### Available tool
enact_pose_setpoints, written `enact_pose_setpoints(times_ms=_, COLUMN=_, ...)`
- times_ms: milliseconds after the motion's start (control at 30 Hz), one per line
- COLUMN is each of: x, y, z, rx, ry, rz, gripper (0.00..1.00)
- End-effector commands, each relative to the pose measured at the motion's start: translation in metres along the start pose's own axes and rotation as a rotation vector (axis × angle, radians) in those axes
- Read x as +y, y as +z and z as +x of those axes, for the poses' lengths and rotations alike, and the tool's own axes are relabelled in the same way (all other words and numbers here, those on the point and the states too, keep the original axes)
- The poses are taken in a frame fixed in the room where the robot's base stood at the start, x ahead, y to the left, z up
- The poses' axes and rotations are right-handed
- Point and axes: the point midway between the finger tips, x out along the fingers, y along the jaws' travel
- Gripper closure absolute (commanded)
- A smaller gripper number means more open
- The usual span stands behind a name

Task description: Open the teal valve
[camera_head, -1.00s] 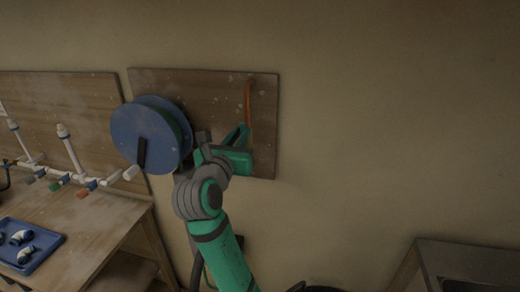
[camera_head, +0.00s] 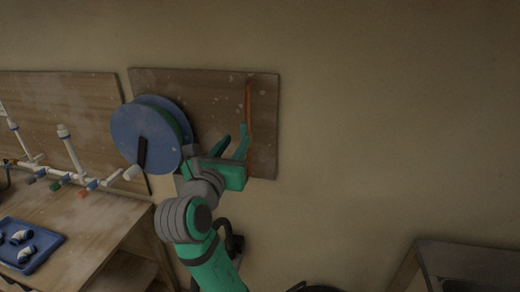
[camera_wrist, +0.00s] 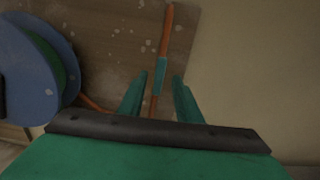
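An orange pipe (camera_head: 248,100) runs vertically down a wooden wall board. In the wrist view the pipe (camera_wrist: 167,30) carries a teal piece, which looks like the teal valve (camera_wrist: 161,72), lying in line with it. My green gripper (camera_head: 232,140) is in front of the board's lower right part. Its two fingers are apart, and in the wrist view the gripper (camera_wrist: 159,78) has one finger on each side of the pipe and teal piece. I cannot tell whether either finger touches. In the head view the teal piece cannot be told apart from my green fingers.
A blue reel (camera_head: 143,135) hangs on the board just left of my gripper. White pipes with several coloured handles (camera_head: 57,185) stand over the workbench (camera_head: 105,215) at left, with a blue tray (camera_head: 45,255). The wall to the right is clear.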

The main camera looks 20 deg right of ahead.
Motion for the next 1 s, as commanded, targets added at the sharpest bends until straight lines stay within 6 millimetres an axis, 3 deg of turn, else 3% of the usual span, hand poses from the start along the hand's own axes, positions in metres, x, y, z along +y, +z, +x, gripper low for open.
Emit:
enact_pose_setpoints(times_ms=600, x=0.000, y=0.000, z=-0.062, rx=0.000, ry=0.000, rz=0.000, gripper=0.69)
enact_pose_setpoints(times_ms=1000, x=0.000, y=0.000, z=-0.070, rx=0.000, ry=0.000, rz=-0.001, gripper=0.69)
